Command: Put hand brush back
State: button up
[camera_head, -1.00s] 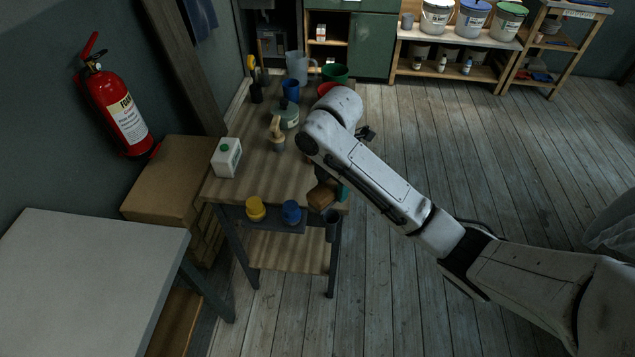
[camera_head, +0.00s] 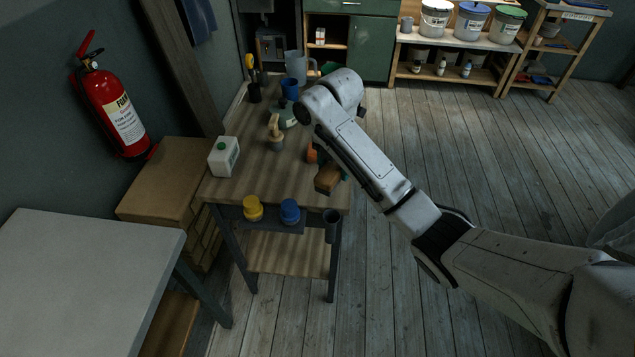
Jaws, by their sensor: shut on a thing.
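The hand brush, seen as a brown wooden block (camera_head: 327,180), is at the right front edge of the worktable (camera_head: 240,190), partly covered by my arm. My gripper (camera_head: 323,160) is just behind the block, mostly hidden by my arm, and shut on the brush. The fingertips do not show clearly. The brush appears raised near the tabletop edge; I cannot tell if it touches the table. A small orange piece (camera_head: 312,153) shows beside the gripper; I cannot tell what it belongs to.
Floor at right is clear.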

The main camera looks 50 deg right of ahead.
jog(key=w+f+b, duration=0.1)
jog(key=b, duration=0.1)
jog(key=w+f+b, duration=0.2)
jog(key=w+d+f+b, duration=0.1)
jog(key=w+f+b, duration=0.1)
jog(key=b, duration=0.1)
jog(key=shift+w+f, duration=0.35)
jog(key=shift+w, duration=0.2)
jog(key=shift+w+d+f, duration=0.2)
jog(key=shift+w+f, duration=0.3)
jog(key=shift+f, duration=0.1)
jog(key=shift+f+p, duration=0.55)
jog(key=shift+f, duration=1)
jog(key=shift+f, duration=0.1)
jog(key=o, duration=1)
notch_tip(320, 180, up, 12)
jog(key=p, duration=0.2)
jog(key=shift+p, duration=0.4)
